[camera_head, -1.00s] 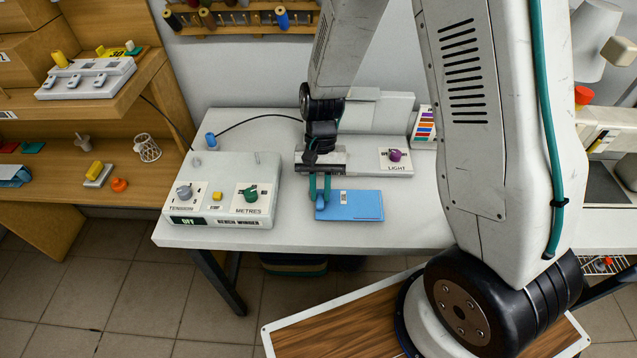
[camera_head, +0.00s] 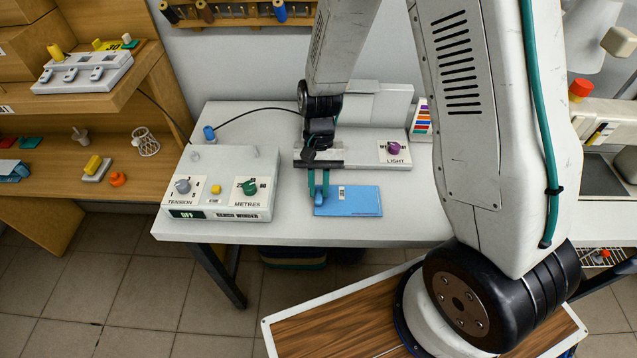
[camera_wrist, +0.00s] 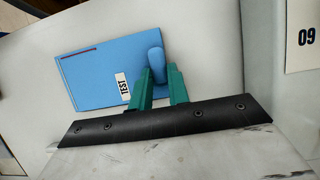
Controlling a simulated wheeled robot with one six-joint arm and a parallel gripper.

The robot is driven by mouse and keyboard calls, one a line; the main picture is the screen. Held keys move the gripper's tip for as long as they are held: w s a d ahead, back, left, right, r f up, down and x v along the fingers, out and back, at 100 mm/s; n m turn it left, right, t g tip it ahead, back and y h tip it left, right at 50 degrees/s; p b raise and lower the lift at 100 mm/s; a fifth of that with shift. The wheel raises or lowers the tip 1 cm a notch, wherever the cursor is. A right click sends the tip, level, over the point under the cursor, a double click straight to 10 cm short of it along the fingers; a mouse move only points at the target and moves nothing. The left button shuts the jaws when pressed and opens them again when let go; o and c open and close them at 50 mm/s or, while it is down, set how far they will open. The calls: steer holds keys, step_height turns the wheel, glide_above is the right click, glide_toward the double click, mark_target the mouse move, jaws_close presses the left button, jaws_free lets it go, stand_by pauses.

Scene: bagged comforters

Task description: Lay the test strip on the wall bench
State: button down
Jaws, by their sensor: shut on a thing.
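The test strip is a flat blue piece (camera_head: 352,203) with a small white label and a raised blue grip tab at its left. In the wrist view, the strip (camera_wrist: 100,68) shows the word TEST on its label. My gripper (camera_head: 318,192) has teal fingers, shut on the blue tab; they also show in the wrist view (camera_wrist: 157,80). The strip lies flat at or just above the white bench top (camera_head: 290,222), near its front edge. I cannot tell whether it touches the top.
A bench winder (camera_head: 220,183) with dials stands left of the strip. A light box (camera_head: 365,148) with a purple knob stands behind it. A colour card (camera_head: 421,122) is at the back right. A wooden shelf unit (camera_head: 150,100) is at the left. Bare bench top lies right of the strip.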

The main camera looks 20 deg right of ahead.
steer(key=shift+f, duration=0.2)
steer(key=c, duration=0.6)
jaws_free()
steer(key=shift+s+v, duration=0.15)
steer(key=shift+v, duration=1.6)
steer(key=shift+s+v, duration=0.15)
steer(key=shift+v, duration=1.6)
steer(key=shift+a+r, duration=0.1)
steer(key=shift+a, duration=0.05)
